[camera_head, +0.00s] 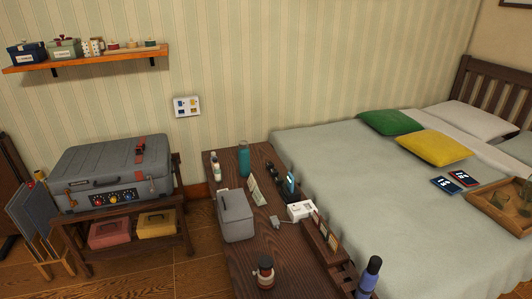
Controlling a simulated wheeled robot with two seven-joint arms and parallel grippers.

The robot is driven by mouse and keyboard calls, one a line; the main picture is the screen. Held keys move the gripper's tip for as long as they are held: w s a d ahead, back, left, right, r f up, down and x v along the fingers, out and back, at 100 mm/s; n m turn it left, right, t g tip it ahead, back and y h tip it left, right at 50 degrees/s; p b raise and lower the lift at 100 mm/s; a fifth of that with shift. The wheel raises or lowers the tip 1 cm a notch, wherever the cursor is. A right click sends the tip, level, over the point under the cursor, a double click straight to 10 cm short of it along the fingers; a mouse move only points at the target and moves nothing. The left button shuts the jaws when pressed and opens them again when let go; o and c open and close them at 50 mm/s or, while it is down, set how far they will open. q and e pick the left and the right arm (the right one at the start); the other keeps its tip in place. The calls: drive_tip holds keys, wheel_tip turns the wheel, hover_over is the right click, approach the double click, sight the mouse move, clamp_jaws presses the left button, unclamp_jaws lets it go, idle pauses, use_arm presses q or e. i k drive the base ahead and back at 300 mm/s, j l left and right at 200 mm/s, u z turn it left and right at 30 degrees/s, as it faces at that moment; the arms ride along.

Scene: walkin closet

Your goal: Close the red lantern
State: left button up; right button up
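A small red, dark and pale object (265,272), which looks like the red lantern, stands upright near the front of the dark wooden table (283,272). It is small in view, so I cannot tell whether it is open or closed. Neither of my grippers shows in the head view, and nothing of mine is seen touching the lantern.
A grey box (236,217), a teal bottle (244,160), a white device (300,210) and a blue-purple bottle (369,277) share the table. The bed (350,180) adjoins its right side. A grey suitcase (110,172) sits on a rack at left. Table space around the lantern is clear.

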sight(266, 280)
drive_tip(key=j+z, duration=0.1)
drive_tip(key=z, duration=0.85)
drive_tip(key=j+z, duration=0.2)
drive_tip(key=j, duration=0.25)
drive_tip(key=j+z, duration=0.2)
drive_tip(key=j, duration=0.25)
drive_tip(key=k+j+z, duration=0.2)
drive_tip(key=j, duration=0.2)
drive_tip(key=j+z, duration=0.2)
drive_tip(key=j, duration=0.25)
drive_tip(key=k+j+z, duration=0.25)
drive_tip(key=j, duration=0.15)
drive_tip(key=k+j+z, duration=0.2)
drive_tip(key=j, duration=0.2)
drive_tip(key=k+j+z, duration=0.2)
drive_tip(key=j, duration=0.15)
drive_tip(key=k+j, duration=0.15)
drive_tip(key=j, duration=0.2)
drive_tip(key=k+j, duration=0.2)
drive_tip(key=j, duration=0.15)
drive_tip(key=k+j, duration=0.15)
drive_tip(key=j, duration=0.2)
